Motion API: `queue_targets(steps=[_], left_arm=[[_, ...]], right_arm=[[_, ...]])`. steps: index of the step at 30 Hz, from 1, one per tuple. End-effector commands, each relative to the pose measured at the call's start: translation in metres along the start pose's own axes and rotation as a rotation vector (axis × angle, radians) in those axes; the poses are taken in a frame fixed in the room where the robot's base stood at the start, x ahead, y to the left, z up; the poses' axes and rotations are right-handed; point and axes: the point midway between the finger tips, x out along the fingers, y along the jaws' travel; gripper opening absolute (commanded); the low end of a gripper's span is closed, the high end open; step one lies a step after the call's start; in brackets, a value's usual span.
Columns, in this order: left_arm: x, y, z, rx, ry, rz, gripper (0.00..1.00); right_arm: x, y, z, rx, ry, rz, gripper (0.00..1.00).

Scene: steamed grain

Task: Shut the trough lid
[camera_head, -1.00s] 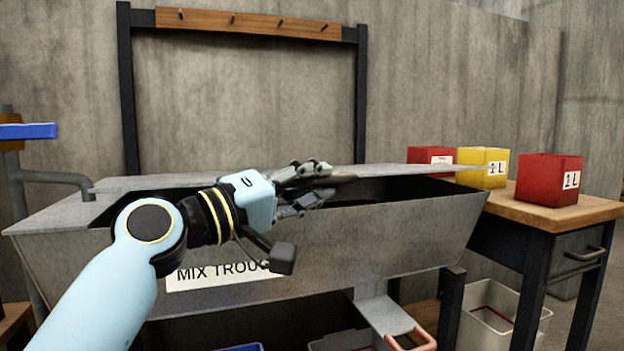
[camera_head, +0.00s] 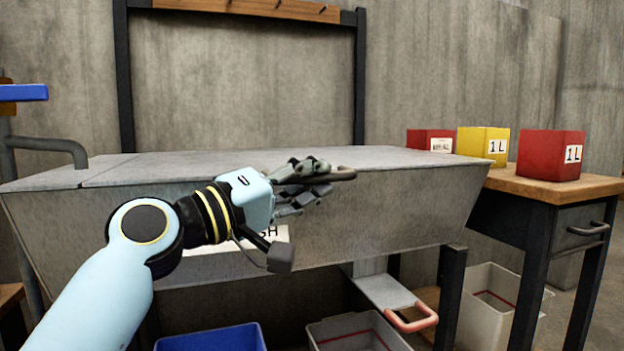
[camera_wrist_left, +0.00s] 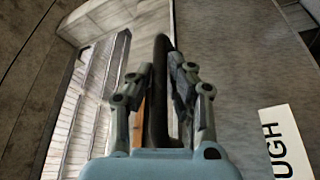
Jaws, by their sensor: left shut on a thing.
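The grey metal mix trough (camera_head: 400,212) stands in front of me, with part of its white label (camera_head: 275,236) showing behind my arm. Its lid (camera_head: 330,157) lies flat across the top, level with the fixed top part at left, and I see no gap in the head view. My left gripper (camera_head: 318,184) is at the trough's upper front edge, shut on the dark lid handle (camera_head: 345,174). In the left wrist view the handle (camera_wrist_left: 160,95) runs between the two fingers. My right gripper is not in view.
A wooden side table (camera_head: 590,187) at right holds two red boxes (camera_head: 550,155) and a yellow box (camera_head: 484,142). A grey pipe (camera_head: 50,145) bends over the trough's left end. Below are a blue bin (camera_head: 212,338), pale bins (camera_head: 497,300) and a chute with a pink handle (camera_head: 412,320).

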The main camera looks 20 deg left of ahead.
Motion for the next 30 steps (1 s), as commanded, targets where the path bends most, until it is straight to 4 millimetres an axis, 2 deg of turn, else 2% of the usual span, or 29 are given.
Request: queue_targets(steps=[1, 6, 7, 12, 23, 26, 30], left_arm=[[-0.002, -0.011, 0.005, -0.005, -0.013, -0.022, 0.0], [-0.002, -0.012, 0.006, -0.005, -0.015, -0.025, 0.0], [-0.002, -0.013, 0.006, -0.005, -0.015, -0.025, 0.18], [-0.002, -0.011, 0.005, -0.005, -0.013, -0.023, 0.38], [-0.003, -0.007, 0.003, -0.003, -0.009, -0.015, 0.38], [-0.012, -0.008, 0.003, 0.0, -0.009, -0.017, 0.38], [-0.039, -0.008, 0.004, 0.002, -0.012, -0.019, 0.38]], right_arm=[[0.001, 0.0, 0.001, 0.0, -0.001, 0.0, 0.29], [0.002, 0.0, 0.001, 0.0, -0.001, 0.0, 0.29], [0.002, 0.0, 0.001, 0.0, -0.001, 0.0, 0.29], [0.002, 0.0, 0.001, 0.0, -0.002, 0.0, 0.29], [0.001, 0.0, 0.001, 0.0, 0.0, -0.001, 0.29], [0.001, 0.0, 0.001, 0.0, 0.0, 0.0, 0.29], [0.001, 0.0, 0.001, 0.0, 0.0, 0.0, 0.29]])
